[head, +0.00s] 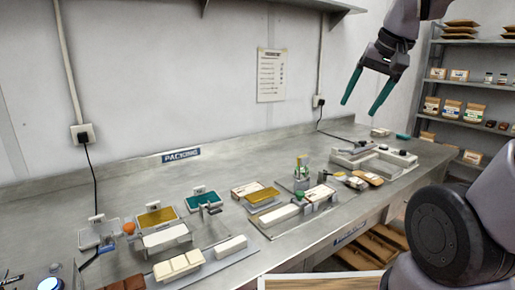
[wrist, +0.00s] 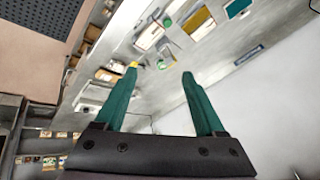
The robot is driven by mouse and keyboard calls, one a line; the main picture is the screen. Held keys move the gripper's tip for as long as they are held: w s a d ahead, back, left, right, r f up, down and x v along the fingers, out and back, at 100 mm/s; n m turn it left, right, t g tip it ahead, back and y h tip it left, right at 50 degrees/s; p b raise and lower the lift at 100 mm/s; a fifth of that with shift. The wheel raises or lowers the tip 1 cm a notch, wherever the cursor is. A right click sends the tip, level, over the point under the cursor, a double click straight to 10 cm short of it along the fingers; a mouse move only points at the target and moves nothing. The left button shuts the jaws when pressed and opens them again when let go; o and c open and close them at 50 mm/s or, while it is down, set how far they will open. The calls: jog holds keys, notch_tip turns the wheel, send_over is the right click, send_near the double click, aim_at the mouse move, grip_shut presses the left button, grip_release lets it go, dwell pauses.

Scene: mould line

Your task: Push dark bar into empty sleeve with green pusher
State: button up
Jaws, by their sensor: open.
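My gripper (head: 360,108) hangs in the air above the far right part of the bench, open and empty. Its two green fingers also show, spread apart, in the wrist view (wrist: 160,90). A small green knob (head: 299,195), possibly the green pusher, stands mid-bench beside a pale tray piece (head: 277,214). White-and-brown sleeves (head: 320,192) lie nearby; I cannot tell which is empty. A dark brown bar (head: 125,284) is cut off at the bottom left edge. Another brown piece (head: 357,183) lies right of the sleeves. My gripper touches none of these.
The steel bench (head: 100,205) runs along the wall. A pot with a green-and-yellow item (head: 301,178), a grey fixture (head: 372,158), gold (head: 156,217) and teal (head: 203,199) trays and cream blocks (head: 178,265) stand on it. Shelves (head: 465,95) stand at right.

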jog(key=s+r+t, duration=0.2)
jog(key=s, duration=0.3)
jog(key=n+g+h, duration=0.2)
jog(key=g, duration=0.5)
send_over(300, 192)
notch_tip(300, 192, down, 23)
notch_tip(300, 192, down, 11)
jog(key=shift+r, duration=0.1)
grip_shut()
dwell(0.3)
